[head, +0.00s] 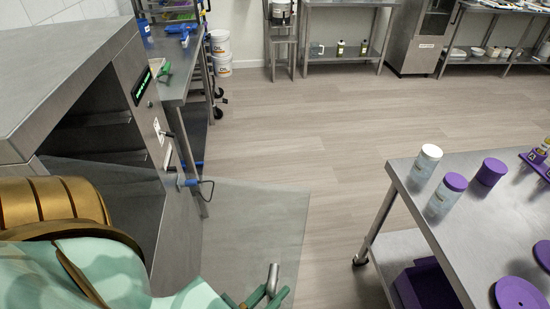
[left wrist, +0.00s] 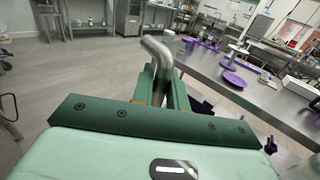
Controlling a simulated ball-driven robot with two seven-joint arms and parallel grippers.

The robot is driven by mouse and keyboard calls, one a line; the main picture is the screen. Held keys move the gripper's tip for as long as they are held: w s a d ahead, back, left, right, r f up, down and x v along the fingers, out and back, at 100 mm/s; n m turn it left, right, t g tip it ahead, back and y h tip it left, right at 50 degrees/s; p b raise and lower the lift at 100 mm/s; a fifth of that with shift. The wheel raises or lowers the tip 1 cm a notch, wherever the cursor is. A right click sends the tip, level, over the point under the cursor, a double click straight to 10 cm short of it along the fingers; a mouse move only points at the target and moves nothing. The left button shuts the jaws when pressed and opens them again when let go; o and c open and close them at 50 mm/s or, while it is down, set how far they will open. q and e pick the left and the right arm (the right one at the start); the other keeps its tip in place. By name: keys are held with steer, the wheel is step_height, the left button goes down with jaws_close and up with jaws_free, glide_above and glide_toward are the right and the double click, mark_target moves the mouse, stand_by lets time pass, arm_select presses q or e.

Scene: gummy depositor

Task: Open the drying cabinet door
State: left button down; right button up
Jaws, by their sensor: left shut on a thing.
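The drying cabinet (head: 60,75) is the grey steel box at the left of the head view, with a small green display on its front edge. Its dark inside shows. Its door (head: 250,215) looks like a clear pane, swung out from the front over the floor. My left gripper (head: 264,294) is at the bottom of the head view, its green fingers shut on the metal door handle (head: 273,274). In the left wrist view the bent handle (left wrist: 156,50) stands up between the fingers (left wrist: 160,88). My right gripper is not in view.
A steel table (head: 480,215) at the right holds white and purple jars and purple discs, with a purple bin (head: 428,285) below. White buckets (head: 220,52) and a steel bench (head: 180,75) stand behind the cabinet. The floor between is clear.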

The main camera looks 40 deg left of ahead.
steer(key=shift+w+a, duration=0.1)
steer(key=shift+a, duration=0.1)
arm_select(q)
steer(key=c, duration=1.7)
jaws_free()
steer(key=shift+c, duration=0.2)
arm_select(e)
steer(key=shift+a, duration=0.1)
arm_select(q)
steer(key=shift+s, duration=0.5)
steer(key=s, duration=1.5)
steer(key=shift+s+a, duration=0.2)
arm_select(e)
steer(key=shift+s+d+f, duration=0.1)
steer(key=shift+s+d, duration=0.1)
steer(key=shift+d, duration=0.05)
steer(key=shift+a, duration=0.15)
